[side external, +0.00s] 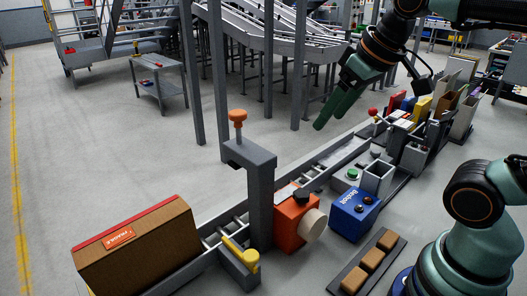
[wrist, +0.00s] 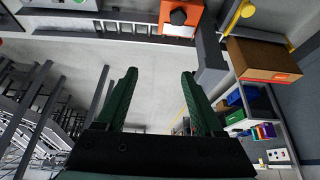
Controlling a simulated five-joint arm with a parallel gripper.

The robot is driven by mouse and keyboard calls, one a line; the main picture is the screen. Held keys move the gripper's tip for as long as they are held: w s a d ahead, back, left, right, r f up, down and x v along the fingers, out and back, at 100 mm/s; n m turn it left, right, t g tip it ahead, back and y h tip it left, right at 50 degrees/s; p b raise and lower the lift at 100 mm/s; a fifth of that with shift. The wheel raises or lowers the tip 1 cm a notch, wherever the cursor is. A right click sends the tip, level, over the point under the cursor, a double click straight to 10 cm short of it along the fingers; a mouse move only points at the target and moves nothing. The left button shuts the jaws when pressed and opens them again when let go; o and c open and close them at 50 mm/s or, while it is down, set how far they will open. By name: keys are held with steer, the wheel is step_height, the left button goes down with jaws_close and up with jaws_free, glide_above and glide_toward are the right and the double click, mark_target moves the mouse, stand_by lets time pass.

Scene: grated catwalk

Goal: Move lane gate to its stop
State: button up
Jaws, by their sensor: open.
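The lane gate is not plainly identifiable. A yellow bar with a rounded end (side external: 242,254) sits low beside the conveyor lane, at the foot of a grey post (side external: 260,200); yellow also shows at the top of the wrist view (wrist: 238,14). An orange knob (side external: 237,116) stands on the post's overhanging arm. My gripper (side external: 325,118) is in the air above and behind the lane, well apart from the yellow bar and the post. In the wrist view its two green fingers (wrist: 158,75) are spread with nothing between them. No clear stop can be made out.
A cardboard box (side external: 140,250) sits on the lane's near end. An orange unit with a black knob (side external: 293,218), a blue box (side external: 354,213) and a tray of brown blocks (side external: 368,262) stand right of the post. Grey uprights (side external: 217,80) rise behind.

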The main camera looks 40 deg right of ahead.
steer(key=w+a+n+g, duration=0.25)
steer(key=a+n, duration=0.25)
steer(key=a, duration=0.5)
steer(key=n+g, duration=0.3)
steer(key=n, duration=0.1)
glide_above(251, 255)
step_height(251, 255, down, 8)
steer(key=f, duration=0.1)
step_height(251, 255, down, 12)
steer(key=shift+f, duration=0.2)
